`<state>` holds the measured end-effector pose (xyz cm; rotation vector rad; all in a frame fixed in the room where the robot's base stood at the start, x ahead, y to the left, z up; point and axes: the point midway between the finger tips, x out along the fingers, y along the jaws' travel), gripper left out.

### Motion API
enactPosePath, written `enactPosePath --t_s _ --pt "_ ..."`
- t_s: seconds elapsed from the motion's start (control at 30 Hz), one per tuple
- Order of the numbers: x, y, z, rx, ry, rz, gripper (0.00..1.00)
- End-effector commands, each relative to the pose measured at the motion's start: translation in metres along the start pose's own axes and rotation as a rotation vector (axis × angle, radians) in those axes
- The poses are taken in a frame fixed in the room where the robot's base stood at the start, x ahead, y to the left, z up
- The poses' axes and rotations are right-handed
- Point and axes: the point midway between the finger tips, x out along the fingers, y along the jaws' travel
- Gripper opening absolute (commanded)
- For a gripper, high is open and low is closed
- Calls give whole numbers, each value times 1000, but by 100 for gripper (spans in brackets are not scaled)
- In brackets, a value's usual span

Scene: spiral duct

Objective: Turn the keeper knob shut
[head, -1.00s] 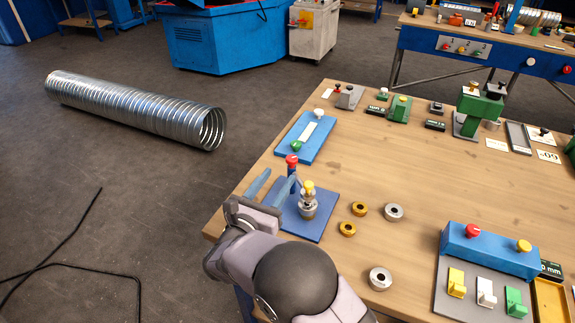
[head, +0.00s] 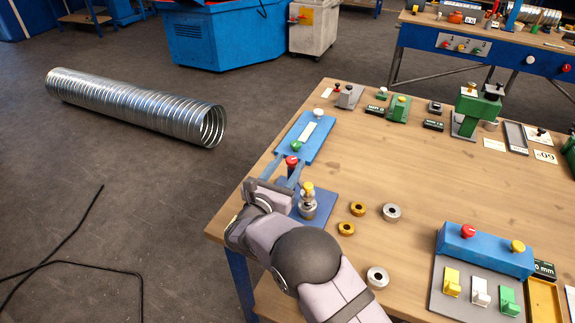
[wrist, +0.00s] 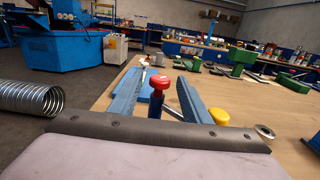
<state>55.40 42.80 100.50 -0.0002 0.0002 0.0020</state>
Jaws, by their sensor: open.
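A blue base plate (head: 320,203) at the table's near left corner bears a red-topped blue post (head: 291,161) and a metal fitting with a yellow knob (head: 308,188). I cannot tell by a label which knob is the keeper knob. My gripper (head: 286,167) is open, its two blue fingers pointing away at the red-topped post. In the wrist view the red knob (wrist: 158,82) shows between the fingers, apart from both as far as I can see. The yellow knob (wrist: 219,116) is to the right, outside the right finger. My gripper hides part of the plate.
Brass rings (head: 357,208) and steel rings (head: 391,212) lie to the right. A blue button box (head: 485,250) stands at the front right. The table's left edge is close to my gripper.

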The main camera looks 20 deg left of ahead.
Motion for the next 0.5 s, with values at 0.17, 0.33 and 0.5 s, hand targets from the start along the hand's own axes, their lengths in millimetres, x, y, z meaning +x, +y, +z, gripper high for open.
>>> enactPosePath --t_s 0.17,0.33,0.5 --pt "0 0 0 0 0 0 8" --pt "0 0 0 1 -1 -3 4" --pt "1 2 -2 4 -10 -53 5"
